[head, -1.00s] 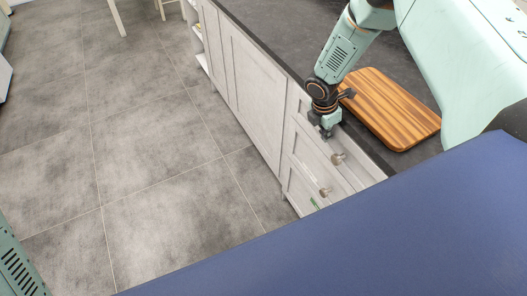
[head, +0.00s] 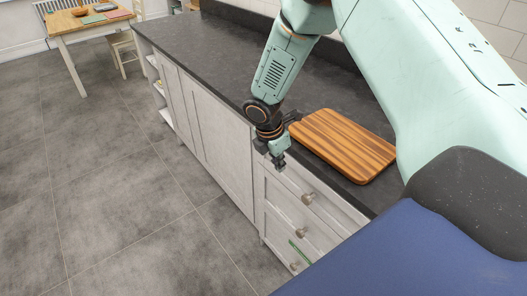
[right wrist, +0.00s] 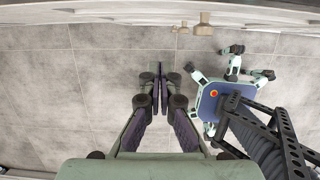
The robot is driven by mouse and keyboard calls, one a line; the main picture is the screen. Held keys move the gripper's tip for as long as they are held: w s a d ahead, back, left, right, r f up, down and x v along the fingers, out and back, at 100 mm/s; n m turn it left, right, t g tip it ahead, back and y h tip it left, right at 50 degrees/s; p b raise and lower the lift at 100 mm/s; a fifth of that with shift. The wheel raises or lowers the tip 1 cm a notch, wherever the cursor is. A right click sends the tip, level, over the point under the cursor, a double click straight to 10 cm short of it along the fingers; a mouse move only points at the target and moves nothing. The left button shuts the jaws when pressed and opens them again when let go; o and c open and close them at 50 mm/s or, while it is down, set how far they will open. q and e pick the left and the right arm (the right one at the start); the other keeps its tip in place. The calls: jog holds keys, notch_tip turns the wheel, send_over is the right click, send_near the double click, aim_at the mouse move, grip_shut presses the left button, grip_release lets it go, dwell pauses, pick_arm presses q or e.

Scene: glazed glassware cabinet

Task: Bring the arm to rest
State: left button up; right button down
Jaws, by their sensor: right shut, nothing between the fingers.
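My right gripper (head: 279,160) hangs at the front edge of the dark counter, just left of the wooden cutting board and in front of the drawer fronts. In the right wrist view the fingers of the right gripper (right wrist: 160,88) are together with nothing between them. They point down over the grey floor. My right arm comes in from the upper right in the head view. My left gripper shows in neither current view.
The striped cutting board (head: 345,145) lies on the dark counter (head: 225,60). White drawers (head: 303,215) with round knobs are closed below it. A wooden table (head: 90,22) and chair (head: 125,50) stand far left. The floor (head: 110,190) on the left is clear.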

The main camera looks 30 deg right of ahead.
jog(key=s+a+f+m+t+y+b, duration=0.35)
jog(key=s+a+f+m, duration=0.35)
jog(key=a+f+m, duration=0.45)
jog(key=s+f+m+g+b, duration=0.2)
jog(key=s+f+m+b, duration=0.2)
jog(key=s, duration=0.8)
jog(key=s+a+f+m+g+b, duration=0.1)
jog(key=s+f+m+b, duration=0.2)
jog(key=s+f+b, duration=0.2)
jog(key=s+f, duration=0.3)
jog(key=s, duration=0.3)
jog(key=shift+s+a+m+g+h, duration=0.25)
jog(key=shift+s+m+g+h, duration=0.1)
jog(key=shift+s, duration=0.1)
